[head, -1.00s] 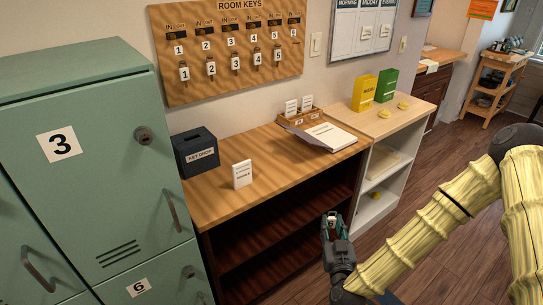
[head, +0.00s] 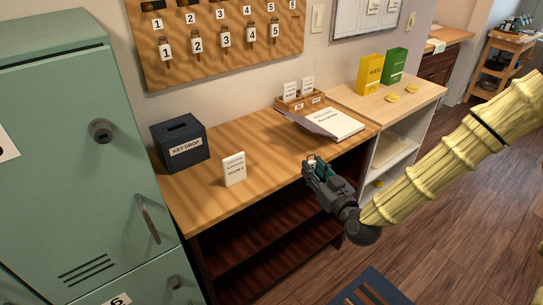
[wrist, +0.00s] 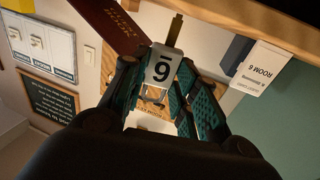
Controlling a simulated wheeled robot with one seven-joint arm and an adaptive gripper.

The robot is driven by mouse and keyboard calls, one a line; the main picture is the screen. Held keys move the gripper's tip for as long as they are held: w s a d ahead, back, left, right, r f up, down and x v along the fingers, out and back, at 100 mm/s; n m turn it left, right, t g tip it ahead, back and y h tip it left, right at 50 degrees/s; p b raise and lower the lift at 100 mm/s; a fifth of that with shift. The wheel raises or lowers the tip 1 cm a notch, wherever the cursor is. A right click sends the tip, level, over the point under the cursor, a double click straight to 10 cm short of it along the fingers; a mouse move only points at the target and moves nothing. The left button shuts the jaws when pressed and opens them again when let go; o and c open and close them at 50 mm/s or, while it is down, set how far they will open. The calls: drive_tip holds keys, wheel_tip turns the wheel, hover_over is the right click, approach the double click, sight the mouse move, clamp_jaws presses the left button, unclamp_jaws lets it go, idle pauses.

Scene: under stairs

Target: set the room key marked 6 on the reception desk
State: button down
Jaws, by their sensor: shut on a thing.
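My gripper (head: 314,168) is shut on a room key with a white tag (wrist: 160,66). The tag's number shows upside down in the wrist view and reads as a 6. The key's brass-coloured end sticks out beyond the fingertips. In the head view the fingers hide most of the key. My gripper is near the front edge of the wooden reception desk (head: 255,150), right of a white standing card (head: 234,168). The card reads ROOM 6 in the wrist view (wrist: 261,68).
A KEY DROP box (head: 181,142) stands at the desk's back left. An open book (head: 333,124) and a small card holder (head: 298,100) are at the right. The key board (head: 220,60) hangs behind. Green lockers (head: 60,150) stand left. The desk's middle is clear.

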sight(311, 163)
drive_tip(key=r+n+y+b, duration=0.1)
drive_tip(key=a+r+n+g+y+b, duration=0.1)
drive_tip(key=r, duration=0.1)
drive_tip(key=shift+a+y, duration=0.1)
drive_tip(key=shift+y, duration=0.2)
drive_tip(key=shift+n+g+y, duration=0.4)
drive_tip(key=shift+g+y, duration=0.1)
drive_tip(key=w+a+f+p, duration=0.1)
drive_tip(key=w+a, duration=0.2)
drive_tip(key=a, duration=0.1)
drive_tip(key=w+a+f+p, duration=0.1)
drive_tip(key=w+a+p, duration=0.1)
drive_tip(key=w+a, duration=0.2)
drive_tip(key=w+a+f+p, duration=0.1)
drive_tip(key=w+a+p, duration=0.1)
drive_tip(key=w+a, duration=0.2)
drive_tip(key=shift+f, duration=0.5)
drive_tip(key=shift+s+f, duration=0.1)
drive_tip(key=shift+f, duration=0.05)
drive_tip(key=c, duration=1.1)
unclamp_jaws()
